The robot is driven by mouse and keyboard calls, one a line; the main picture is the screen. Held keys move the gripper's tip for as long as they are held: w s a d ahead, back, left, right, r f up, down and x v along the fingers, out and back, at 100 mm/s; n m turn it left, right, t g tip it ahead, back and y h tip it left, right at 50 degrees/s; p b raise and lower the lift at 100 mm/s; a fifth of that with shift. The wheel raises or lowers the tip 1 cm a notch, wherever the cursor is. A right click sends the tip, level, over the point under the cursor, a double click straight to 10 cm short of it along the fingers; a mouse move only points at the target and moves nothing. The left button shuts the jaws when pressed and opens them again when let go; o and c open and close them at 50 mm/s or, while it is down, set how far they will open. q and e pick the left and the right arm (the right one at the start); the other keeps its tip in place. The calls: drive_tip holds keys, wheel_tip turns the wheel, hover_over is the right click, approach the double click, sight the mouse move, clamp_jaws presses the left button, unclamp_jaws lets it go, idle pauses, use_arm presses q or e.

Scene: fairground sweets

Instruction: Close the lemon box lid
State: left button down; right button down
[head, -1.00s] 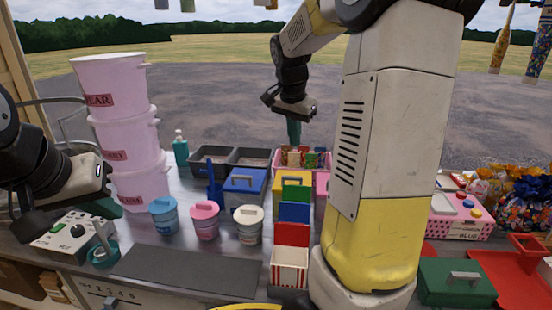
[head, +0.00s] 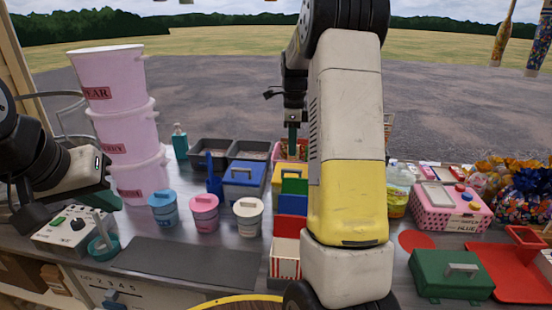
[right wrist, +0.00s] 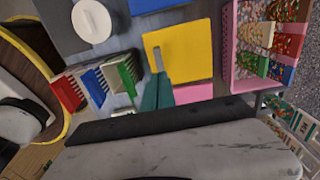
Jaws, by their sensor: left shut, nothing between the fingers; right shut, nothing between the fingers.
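The yellow lemon box (head: 281,185) stands on the counter behind the striped carton, partly hidden by my right arm. Its yellow lid (right wrist: 195,42) with a grey handle (right wrist: 157,62) looks flat over the box in the right wrist view; whether it is fully seated I cannot tell. My right gripper (head: 292,136) points down beyond the yellow box, its fingers shut and empty. In the right wrist view its teal fingers (right wrist: 157,94) show by the lid's edge near the handle; contact is unclear. My left gripper (head: 108,200) is shut and empty at the left, above the counter.
A blue-lidded box (head: 243,184) stands left of the lemon box. The striped carton (head: 286,258) and coloured cartons stand in front. A pink tray of sweets (right wrist: 229,75) is close by. Stacked pink tubs (head: 110,65) stand left. The dark mat (head: 185,266) is clear.

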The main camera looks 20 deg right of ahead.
sight(292, 170)
drive_tip(key=shift+s+f, duration=0.1)
drive_tip(key=shift+f, duration=2.55)
